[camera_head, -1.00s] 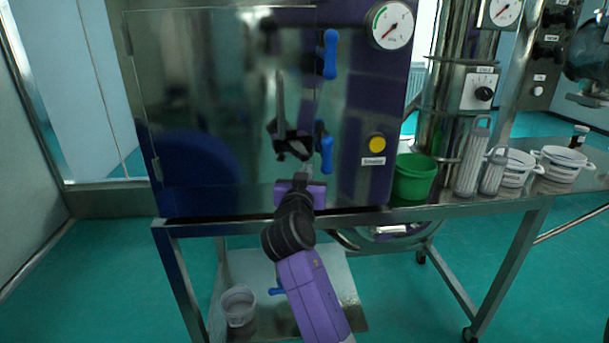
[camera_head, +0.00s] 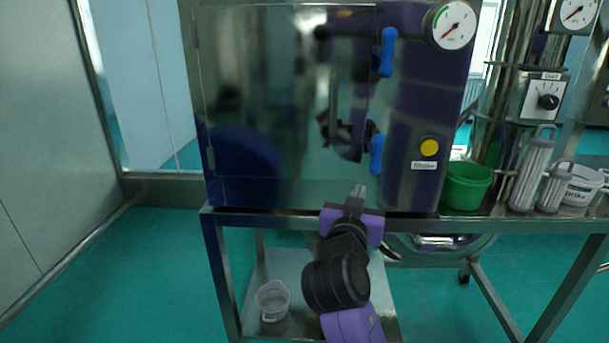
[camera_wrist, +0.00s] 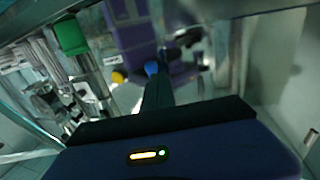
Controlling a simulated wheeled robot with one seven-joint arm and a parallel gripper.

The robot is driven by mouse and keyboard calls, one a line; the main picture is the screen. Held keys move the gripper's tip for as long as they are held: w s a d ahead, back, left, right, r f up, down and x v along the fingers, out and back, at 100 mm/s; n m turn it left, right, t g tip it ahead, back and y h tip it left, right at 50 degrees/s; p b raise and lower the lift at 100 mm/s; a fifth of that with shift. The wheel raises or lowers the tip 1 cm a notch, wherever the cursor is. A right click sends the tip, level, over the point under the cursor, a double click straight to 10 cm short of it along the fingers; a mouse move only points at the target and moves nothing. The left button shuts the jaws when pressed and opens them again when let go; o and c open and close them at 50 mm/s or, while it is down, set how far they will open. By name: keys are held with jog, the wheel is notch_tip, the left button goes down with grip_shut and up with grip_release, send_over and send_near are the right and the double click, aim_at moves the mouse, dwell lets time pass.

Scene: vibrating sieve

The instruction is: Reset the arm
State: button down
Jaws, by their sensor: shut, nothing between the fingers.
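My gripper (camera_head: 359,192) is shut and empty in the head view, in front of the lower edge of a shiny steel cabinet door (camera_head: 270,110). It points up toward the door's lower blue handle (camera_head: 377,154) and appears apart from it. The wrist view shows my gripper's dark fingers (camera_wrist: 157,88) together, with a blue handle (camera_wrist: 151,68) just past their tips. The door looks closed. An upper blue handle (camera_head: 388,52) sits above the lower one. My arm reaches up from the bottom of the head view.
The steel table (camera_head: 455,228) carries a green bucket (camera_head: 466,186), grey cylindrical holders (camera_head: 532,172) and a white tub (camera_head: 580,186) at right. A clear bucket (camera_head: 272,300) stands on the low shelf. The floor (camera_head: 140,270) at left is clear.

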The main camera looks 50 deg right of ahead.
jog(key=w+a+r+n+t+y, duration=0.2)
jog(key=w+a+n+t+y, duration=0.1)
jog(key=w+a+n+t, duration=0.3)
jog(key=s+a+f+n+t+y, duration=0.3)
jog(key=a+f+y, duration=0.15)
jog(key=a, duration=0.25)
jog(key=s+a+f+n+t+y, duration=0.3)
jog(key=a+f+n, duration=0.15)
jog(key=a, duration=0.35)
jog(key=s+a+f+g+y, duration=0.1)
jog(key=s+a+f+y, duration=0.1)
jog(key=s, duration=0.6)
jog(key=s+a+f+g+y, duration=0.2)
jog(key=s+a+f, duration=0.3)
jog(key=s, duration=0.4)
jog(key=s+a+f+g+y, duration=0.1)
jog(key=s+a+f, duration=0.3)
jog(key=s, duration=0.5)
jog(key=shift+a+f+g+y, duration=0.2)
jog(key=shift+f+g+y, duration=0.1)
jog(key=shift+f+y, duration=0.15)
